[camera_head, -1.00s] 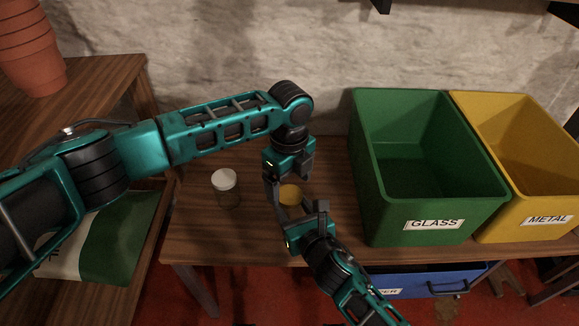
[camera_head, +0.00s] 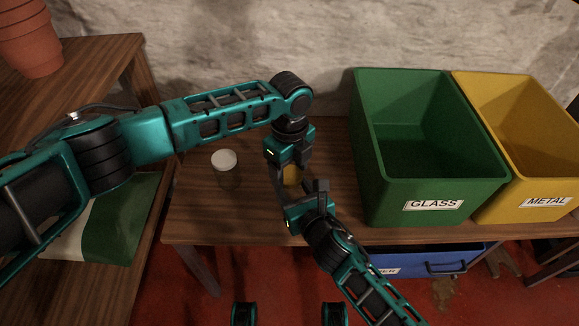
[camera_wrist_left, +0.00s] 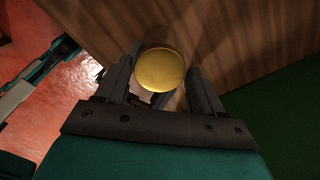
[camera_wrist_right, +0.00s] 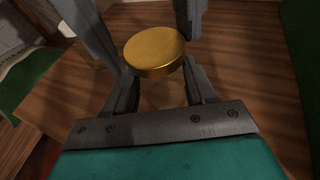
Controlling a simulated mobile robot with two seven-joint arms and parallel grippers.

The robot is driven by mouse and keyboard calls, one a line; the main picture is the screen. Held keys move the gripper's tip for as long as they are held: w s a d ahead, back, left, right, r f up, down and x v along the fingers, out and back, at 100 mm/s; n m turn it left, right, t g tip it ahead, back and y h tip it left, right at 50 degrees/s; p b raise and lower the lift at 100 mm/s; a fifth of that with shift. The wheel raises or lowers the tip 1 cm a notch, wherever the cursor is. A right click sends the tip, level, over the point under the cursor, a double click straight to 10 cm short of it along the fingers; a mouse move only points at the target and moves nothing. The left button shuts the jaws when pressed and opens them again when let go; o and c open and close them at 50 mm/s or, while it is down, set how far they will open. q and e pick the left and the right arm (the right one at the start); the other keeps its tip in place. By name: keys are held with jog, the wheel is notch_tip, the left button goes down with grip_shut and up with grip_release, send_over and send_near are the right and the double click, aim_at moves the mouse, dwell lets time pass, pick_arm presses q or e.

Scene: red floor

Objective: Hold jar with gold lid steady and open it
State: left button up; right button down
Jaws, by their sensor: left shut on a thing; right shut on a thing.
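The jar with the gold lid (camera_head: 294,175) stands on the wooden table in the head view, partly hidden by my grippers. Its round gold lid also shows in the left wrist view (camera_wrist_left: 160,72) and the right wrist view (camera_wrist_right: 155,48). My left gripper (camera_head: 289,178) reaches down from above and is shut on the jar at its lid. My right gripper (camera_wrist_right: 162,90) comes in from the front right, low down, and is shut on the clear jar body under the lid. The exact finger contacts are partly hidden.
A second jar with a white lid (camera_head: 224,160) stands to the left on the table. A green GLASS bin (camera_head: 385,190) and a yellow METAL bin (camera_head: 500,207) stand to the right. A blue bin (camera_head: 440,262) is below the table.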

pick_arm(q)
jog(key=shift+c, duration=0.6)
jog(key=o, duration=1.1)
jog(key=shift+r, duration=3.85)
jog(key=shift+c, duration=0.5)
jog(key=shift+f, duration=3.85)
jog(key=c, duration=1.1)
jog(key=o, duration=1.2)
